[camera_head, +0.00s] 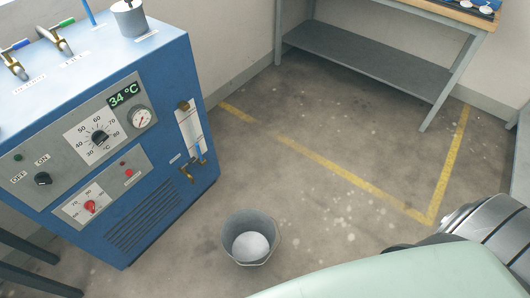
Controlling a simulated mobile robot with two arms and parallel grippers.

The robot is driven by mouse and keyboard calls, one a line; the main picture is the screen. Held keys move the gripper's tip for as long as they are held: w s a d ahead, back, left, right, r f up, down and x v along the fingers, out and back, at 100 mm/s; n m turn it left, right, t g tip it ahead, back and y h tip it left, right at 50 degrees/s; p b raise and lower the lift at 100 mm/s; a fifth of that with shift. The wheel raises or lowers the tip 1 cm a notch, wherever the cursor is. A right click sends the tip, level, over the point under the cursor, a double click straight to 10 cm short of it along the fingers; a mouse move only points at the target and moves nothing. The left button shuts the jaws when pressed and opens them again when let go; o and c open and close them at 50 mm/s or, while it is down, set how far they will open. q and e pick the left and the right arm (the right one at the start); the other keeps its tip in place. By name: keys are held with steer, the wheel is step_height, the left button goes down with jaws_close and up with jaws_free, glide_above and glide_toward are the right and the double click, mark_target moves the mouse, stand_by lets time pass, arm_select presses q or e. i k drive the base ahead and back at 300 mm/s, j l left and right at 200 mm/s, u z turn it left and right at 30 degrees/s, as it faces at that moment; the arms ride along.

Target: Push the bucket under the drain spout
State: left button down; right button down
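A grey metal bucket (250,240) stands upright on the floor at the bottom centre, with a pale, whitish bottom or content inside. A small brass drain spout (188,174) sticks out low on the right side of the blue machine (150,215). The bucket is apart from the machine, in front of the spout and to its right in the picture. Neither of my grippers is in view.
A yellow line (345,175) marks the floor behind the bucket. A grey workbench (370,70) with a lower shelf stands at the back right. The floor between the bucket and the bench is clear. Dark legs (35,255) stand at the lower left.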

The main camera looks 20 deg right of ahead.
mark_target(248, 235)
steer(key=k+j+z, duration=0.3)
steer(key=k+z, duration=0.3)
steer(key=k, duration=0.2)
